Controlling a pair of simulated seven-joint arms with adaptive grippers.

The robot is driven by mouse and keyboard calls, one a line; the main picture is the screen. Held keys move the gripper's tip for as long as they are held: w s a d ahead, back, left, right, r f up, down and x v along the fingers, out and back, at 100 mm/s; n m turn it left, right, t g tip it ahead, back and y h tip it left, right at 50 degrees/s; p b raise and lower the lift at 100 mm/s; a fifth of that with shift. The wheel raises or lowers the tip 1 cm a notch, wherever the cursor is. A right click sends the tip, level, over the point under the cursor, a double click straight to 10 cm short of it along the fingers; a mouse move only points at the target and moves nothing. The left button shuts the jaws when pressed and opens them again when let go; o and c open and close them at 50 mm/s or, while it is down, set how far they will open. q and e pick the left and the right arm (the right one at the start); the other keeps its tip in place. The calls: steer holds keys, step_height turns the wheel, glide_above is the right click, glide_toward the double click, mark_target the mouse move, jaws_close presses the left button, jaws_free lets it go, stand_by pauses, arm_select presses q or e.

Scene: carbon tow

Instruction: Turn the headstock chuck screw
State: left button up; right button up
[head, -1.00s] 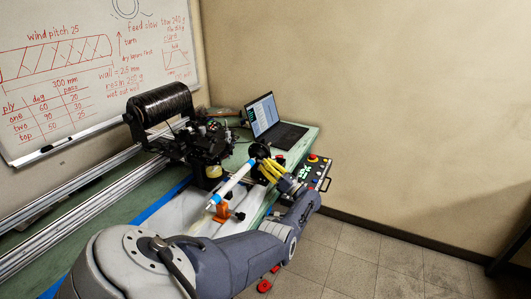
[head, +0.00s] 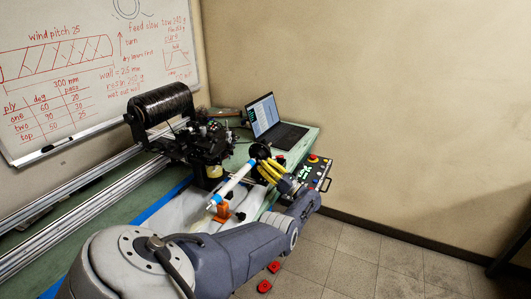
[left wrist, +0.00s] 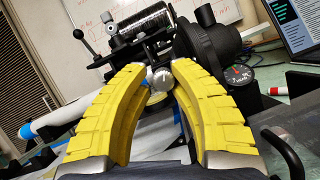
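The headstock chuck (head: 260,151) is black and stands at the near end of the winding machine, by the white tube with blue bands (head: 234,184). A round silver screw head (left wrist: 160,78) shows in the left wrist view in front of dark machine parts. My left gripper (head: 266,169) has yellow fingers and reaches the chuck from the front right. In the left wrist view its fingers (left wrist: 159,70) stand apart, with the screw head between their tips. Whether they touch it is unclear. My right gripper is in neither view.
A laptop (head: 278,130) stands behind the chuck. A control box with coloured buttons (head: 315,172) is right of my gripper. The black tow spool (head: 160,104) and carriage are at the left. A small dial (left wrist: 240,77) sits right of the fingers.

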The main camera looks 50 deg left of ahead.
arm_select(q)
steer(key=shift+o, duration=0.8)
steer(key=shift+w, duration=0.1)
steer(key=shift+w+r, duration=0.1)
steer(key=shift+d+m+t, duration=0.1)
steer(key=shift+m+t, duration=0.3)
steer(key=shift+m, duration=0.3)
